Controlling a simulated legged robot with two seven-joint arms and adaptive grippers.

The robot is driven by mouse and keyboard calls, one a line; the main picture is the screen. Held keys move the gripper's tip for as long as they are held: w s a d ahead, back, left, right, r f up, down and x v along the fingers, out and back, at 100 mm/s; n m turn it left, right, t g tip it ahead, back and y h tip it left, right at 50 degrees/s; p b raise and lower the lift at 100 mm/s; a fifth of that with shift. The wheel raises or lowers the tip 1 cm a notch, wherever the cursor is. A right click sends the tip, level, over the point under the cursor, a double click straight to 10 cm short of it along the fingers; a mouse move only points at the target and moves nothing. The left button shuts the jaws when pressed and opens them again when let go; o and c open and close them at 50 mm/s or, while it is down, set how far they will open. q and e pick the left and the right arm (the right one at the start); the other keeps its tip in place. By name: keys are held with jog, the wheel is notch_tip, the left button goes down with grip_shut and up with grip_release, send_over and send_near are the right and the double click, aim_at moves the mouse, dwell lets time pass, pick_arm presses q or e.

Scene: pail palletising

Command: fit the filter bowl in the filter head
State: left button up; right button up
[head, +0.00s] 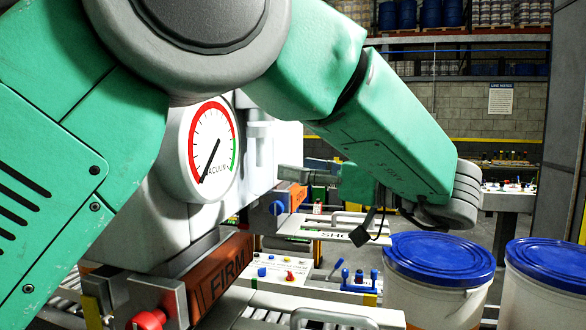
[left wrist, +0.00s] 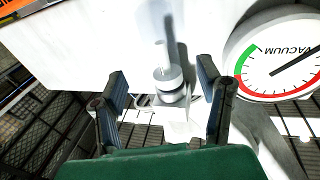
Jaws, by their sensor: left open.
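The filter head (head: 258,129) is a pale fitting on the side of the white machine, above and to the right of the vacuum gauge's centre in the head view. In the left wrist view, which is upside down, a grey ringed fitting (left wrist: 173,82) is on the white wall, with a translucent cylinder, seemingly the filter bowl (left wrist: 158,22), in line with it. I cannot tell whether they are joined. My left gripper (head: 292,174) is open; its two dark fingers (left wrist: 160,80) stand apart on either side of the fitting, without visible grip. My right gripper is not in view.
The vacuum gauge (head: 210,153) is close beside the fitting. Two white pails with blue lids (head: 440,258) stand at the lower right. A control panel (head: 285,270) with coloured buttons is below. A side table (head: 510,200) stands behind at the right.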

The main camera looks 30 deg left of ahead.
pick_arm(q)
jog(key=shift+a, duration=0.1)
jog(key=shift+a, duration=0.1)
jog(key=c, duration=0.4)
jog(key=shift+s+r+n+h, duration=0.1)
jog(key=shift+r+n+h, duration=0.05)
jog(key=shift+n, duration=0.4)
jog(key=shift+r+n+h, duration=0.1)
jog(key=shift+n+h, duration=0.05)
jog(key=shift+n, duration=0.4)
jog(key=shift+s+r+n+t+b, duration=0.1)
jog(key=shift+r+n+t+b, duration=0.1)
jog(key=shift+n, duration=0.4)
jog(key=shift+s+r+n+t+b, duration=0.1)
jog(key=shift+r+n+b, duration=0.1)
jog(key=shift+n, duration=0.4)
jog(key=n+t+h+b, duration=0.45)
jog(key=n+h, duration=0.25)
jog(key=n, duration=1.9)
send_near(267, 134)
jog(key=shift+y, duration=0.3)
jog(key=p+x, duration=0.3)
jog(key=x, duration=0.8)
jog(key=shift+w+f+p, duration=0.1)
jog(key=shift+f+p, duration=0.15)
jog(key=shift+p, duration=0.15)
